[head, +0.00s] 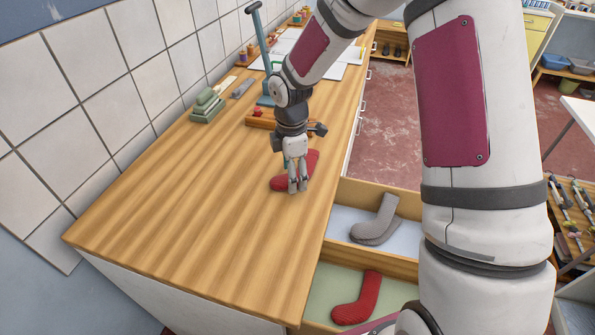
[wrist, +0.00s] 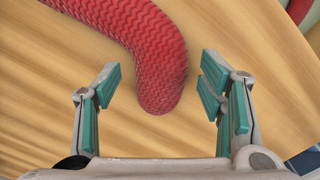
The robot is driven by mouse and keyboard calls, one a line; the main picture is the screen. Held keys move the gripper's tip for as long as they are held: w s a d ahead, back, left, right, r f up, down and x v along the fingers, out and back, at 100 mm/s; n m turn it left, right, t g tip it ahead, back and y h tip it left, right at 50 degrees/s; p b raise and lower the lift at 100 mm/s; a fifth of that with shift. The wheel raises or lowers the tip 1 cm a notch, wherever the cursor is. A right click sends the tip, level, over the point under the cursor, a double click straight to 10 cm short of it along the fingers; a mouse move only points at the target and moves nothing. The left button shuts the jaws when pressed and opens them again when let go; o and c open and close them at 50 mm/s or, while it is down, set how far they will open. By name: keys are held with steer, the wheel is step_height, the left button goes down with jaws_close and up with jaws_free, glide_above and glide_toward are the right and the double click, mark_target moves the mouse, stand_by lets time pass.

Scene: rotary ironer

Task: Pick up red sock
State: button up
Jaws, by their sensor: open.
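A red sock (head: 280,184) lies flat on the wooden counter, partly hidden behind my gripper in the head view. In the wrist view the red sock (wrist: 160,65) has a zigzag knit, and its rounded end lies between my fingers. My gripper (head: 298,188) points down over the sock; it also shows in the wrist view (wrist: 160,88), open with teal pads apart on both sides and nothing held. A second red sock (head: 358,300) lies in the lower, green-lined open drawer (head: 348,274) at the counter's front.
A grey sock (head: 377,222) lies in the upper open drawer (head: 362,195). The near left counter (head: 180,220) is clear.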

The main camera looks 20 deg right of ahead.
steer(key=shift+f, duration=0.1)
steer(key=shift+c, duration=0.3)
steer(key=c, duration=0.8)
